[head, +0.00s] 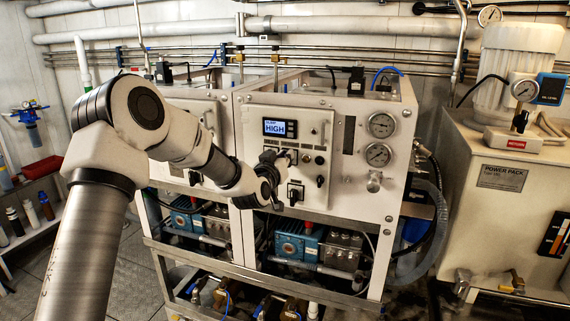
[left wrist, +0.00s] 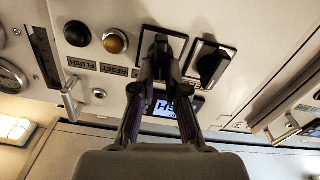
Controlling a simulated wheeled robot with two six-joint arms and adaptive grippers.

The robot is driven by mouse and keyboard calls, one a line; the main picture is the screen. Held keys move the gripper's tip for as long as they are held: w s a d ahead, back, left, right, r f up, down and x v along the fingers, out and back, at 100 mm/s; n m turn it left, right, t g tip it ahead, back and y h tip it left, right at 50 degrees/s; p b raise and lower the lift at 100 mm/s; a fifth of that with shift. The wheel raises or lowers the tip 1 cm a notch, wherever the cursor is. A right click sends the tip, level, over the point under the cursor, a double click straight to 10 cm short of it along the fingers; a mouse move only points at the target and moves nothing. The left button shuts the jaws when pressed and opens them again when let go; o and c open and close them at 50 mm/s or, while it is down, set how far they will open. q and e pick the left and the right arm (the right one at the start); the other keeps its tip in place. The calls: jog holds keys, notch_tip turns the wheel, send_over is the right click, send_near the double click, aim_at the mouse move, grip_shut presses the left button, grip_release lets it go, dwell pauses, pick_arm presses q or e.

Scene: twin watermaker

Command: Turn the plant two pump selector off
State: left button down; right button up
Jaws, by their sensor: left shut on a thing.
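The plant two panel (head: 340,125) is the right-hand white panel in the head view. Its blue display (head: 280,128) reads HIGH; it also shows partly behind my fingers in the left wrist view (left wrist: 163,108). My left gripper (head: 287,158) reaches the panel just below the display. In the left wrist view my left gripper (left wrist: 161,72) is shut on a black selector knob (left wrist: 162,42) on a square plate. A second black selector (left wrist: 209,62) sits right beside it there. The fingers cover the held knob's label and much of the knob. My right gripper is out of view.
In the left wrist view, an amber RESET button (left wrist: 115,40) and a black FLUSH button (left wrist: 77,33) sit left of the held knob. A lower selector (head: 295,194) and gauges (head: 382,125) are on the panel. A power pack (head: 510,205) stands at right.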

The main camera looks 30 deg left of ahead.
pick_arm(q)
jog(key=n+b, duration=0.6)
jog(key=a+n+b, duration=0.1)
jog(key=n+b, duration=0.2)
jog(key=b, duration=0.1)
jog(key=shift+s+n, duration=0.1)
jog(key=shift+n, duration=0.3)
jog(key=c, duration=1.2)
grip_release()
jog(key=v, duration=1.1)
jog(key=shift+s+f, duration=0.3)
jog(key=shift+f, duration=0.1)
